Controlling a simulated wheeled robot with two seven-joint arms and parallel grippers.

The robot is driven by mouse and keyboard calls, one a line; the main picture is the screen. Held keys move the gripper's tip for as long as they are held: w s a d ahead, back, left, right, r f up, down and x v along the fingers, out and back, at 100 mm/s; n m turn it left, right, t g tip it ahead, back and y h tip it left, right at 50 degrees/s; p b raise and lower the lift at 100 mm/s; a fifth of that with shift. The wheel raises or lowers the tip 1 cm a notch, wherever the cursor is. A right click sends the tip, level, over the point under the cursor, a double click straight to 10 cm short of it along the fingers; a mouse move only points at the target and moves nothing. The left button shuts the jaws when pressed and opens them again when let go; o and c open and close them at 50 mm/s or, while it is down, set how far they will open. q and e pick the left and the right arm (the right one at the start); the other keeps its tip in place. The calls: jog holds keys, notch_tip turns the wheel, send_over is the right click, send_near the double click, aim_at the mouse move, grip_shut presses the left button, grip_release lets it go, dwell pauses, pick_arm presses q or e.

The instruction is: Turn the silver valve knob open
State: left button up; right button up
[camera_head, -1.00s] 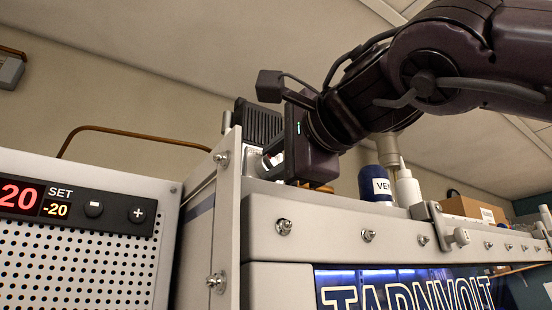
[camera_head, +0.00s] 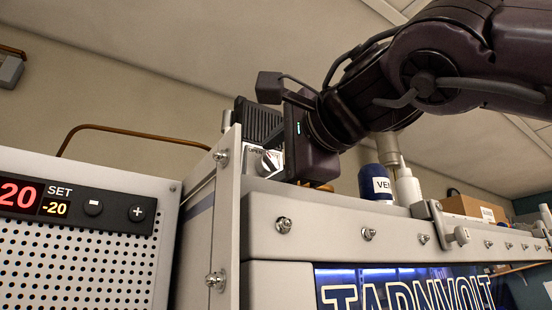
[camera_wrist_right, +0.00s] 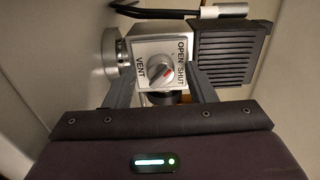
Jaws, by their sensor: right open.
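The silver valve knob (camera_wrist_right: 160,72) sits on the face of a silver valve box (camera_wrist_right: 150,48) marked OPEN, SHUT and VENT. A red mark shows on the knob's right side, on the side of the SHUT lettering; its exact setting is hard to read. My right gripper (camera_wrist_right: 163,82) is open, with one finger on each side of the box face and the knob between them, apparently not touched. In the head view the knob (camera_head: 269,161) shows just left of my right gripper's dark body, beside the OPEN label. My left gripper is not in view.
A dark finned block (camera_wrist_right: 234,52) adjoins the valve box. A blue-capped bottle (camera_head: 373,184) and a white bottle (camera_head: 407,187) stand on the cabinet top, right of the gripper. A panel with a temperature display (camera_head: 75,205) is at left. A brown box (camera_head: 470,208) lies farther right.

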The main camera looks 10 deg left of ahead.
jog(key=b+v, duration=0.3)
jog(key=v, duration=0.4)
jog(key=shift+b, duration=0.35)
jog(key=shift+s+d, duration=0.35)
jog(key=shift+d, duration=0.1)
jog(key=shift+a, duration=0.15)
jog(key=shift+w, duration=0.1)
